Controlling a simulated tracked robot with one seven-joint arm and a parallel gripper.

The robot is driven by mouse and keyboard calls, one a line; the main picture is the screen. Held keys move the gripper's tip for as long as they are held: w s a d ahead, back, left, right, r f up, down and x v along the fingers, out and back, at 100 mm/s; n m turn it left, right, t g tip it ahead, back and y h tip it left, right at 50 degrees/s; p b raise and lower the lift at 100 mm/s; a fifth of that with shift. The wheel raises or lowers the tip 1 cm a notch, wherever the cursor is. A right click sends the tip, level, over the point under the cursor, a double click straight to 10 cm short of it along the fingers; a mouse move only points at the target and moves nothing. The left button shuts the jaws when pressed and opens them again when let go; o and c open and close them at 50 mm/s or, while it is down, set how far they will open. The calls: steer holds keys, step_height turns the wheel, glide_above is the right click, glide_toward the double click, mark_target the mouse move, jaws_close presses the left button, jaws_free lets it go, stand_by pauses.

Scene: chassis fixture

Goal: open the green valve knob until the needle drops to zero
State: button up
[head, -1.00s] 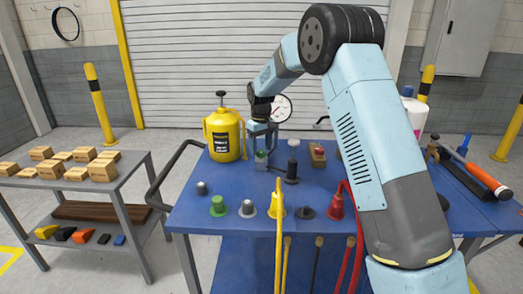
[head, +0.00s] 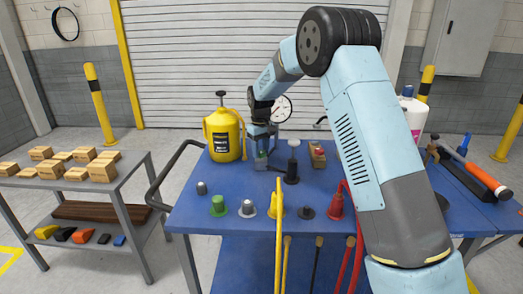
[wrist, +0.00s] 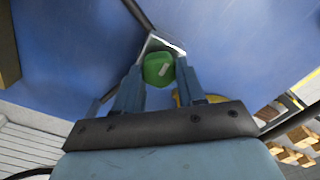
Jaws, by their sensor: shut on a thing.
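The round white gauge (head: 281,107) stands just behind the gripper. Its left part is hidden by my wrist, and its needle is too small to read surely.
A yellow sprayer can (head: 222,135) stands close left of my gripper. A black post with a white top (head: 292,162) and a box with a red button (head: 318,154) stand to the right. Several coloured plugs line the front of the blue table (head: 205,226).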

mark_target(261, 151)
steer(key=shift+c, duration=0.7)
steer(key=shift+m, duration=0.6)
steer(key=o, duration=1.1)
steer(key=shift+c, duration=0.2)
steer(key=shift+r, duration=0.15)
step_height(261, 151, up, 13)
steer(key=shift+r, duration=0.2)
